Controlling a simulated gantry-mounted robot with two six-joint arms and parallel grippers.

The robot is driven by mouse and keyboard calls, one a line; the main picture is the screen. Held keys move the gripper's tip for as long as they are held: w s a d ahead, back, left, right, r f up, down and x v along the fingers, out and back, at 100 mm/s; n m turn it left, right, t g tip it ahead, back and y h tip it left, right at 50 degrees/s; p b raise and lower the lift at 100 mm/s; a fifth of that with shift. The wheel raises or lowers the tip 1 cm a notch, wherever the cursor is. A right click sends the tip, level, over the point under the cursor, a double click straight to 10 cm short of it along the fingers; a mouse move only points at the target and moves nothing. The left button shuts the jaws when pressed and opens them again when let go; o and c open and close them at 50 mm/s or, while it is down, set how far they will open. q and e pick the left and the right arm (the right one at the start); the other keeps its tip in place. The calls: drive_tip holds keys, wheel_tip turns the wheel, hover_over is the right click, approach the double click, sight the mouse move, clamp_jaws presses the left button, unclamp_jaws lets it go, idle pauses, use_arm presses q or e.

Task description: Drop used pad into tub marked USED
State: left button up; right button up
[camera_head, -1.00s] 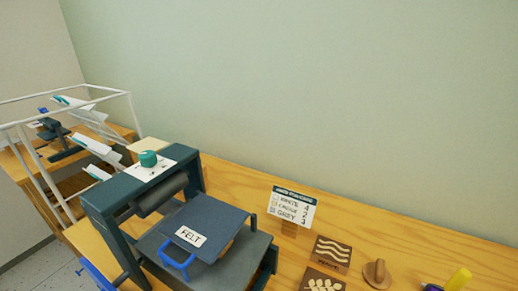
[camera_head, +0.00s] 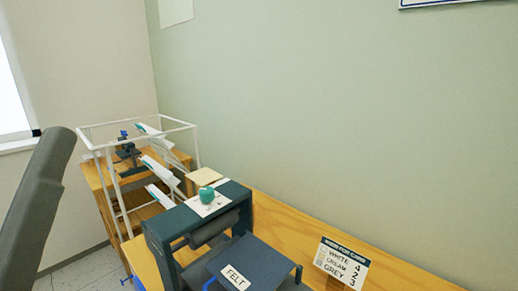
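Neither the used pad nor a tub marked USED can be made out in the head view. A dark press (camera_head: 161,237) stands on the wooden table at the lower middle. A dark blue-grey board with a white FELT label (camera_head: 236,277) lies at the press, cut off by the bottom edge. A dark grey link of my arm (camera_head: 38,210) rises at the left edge. No gripper fingers show.
A white-framed rack (camera_head: 120,205) with tilted sheets stands behind the press at left. A teal round object (camera_head: 206,195) sits on a white card on top of the press. A sign card (camera_head: 342,263) with WHITE, CREAM and GREY stands at lower right.

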drive_tip(key=shift+r+p, duration=0.85)
drive_tip(key=shift+r, duration=0.05)
